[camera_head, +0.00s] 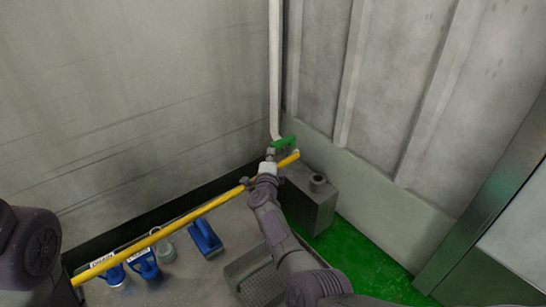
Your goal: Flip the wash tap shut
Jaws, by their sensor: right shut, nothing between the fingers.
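The wash tap has a green lever handle (284,142) and sits at the lower end of a white pipe (275,75) in the corner. The lever lies sideways, pointing right across the line of the pipe. My right gripper (270,154) is shut and empty, with its tips just below the tap. It hides part of the tap body, and I cannot tell whether it touches the tap. Part of my left arm shows at the left edge, but its gripper is out of view.
Blue containers (144,264), a blue brush-like item (205,238) and a grey tray (255,278) lie below. Walls close in the corner; green floor (355,255) is open at right.

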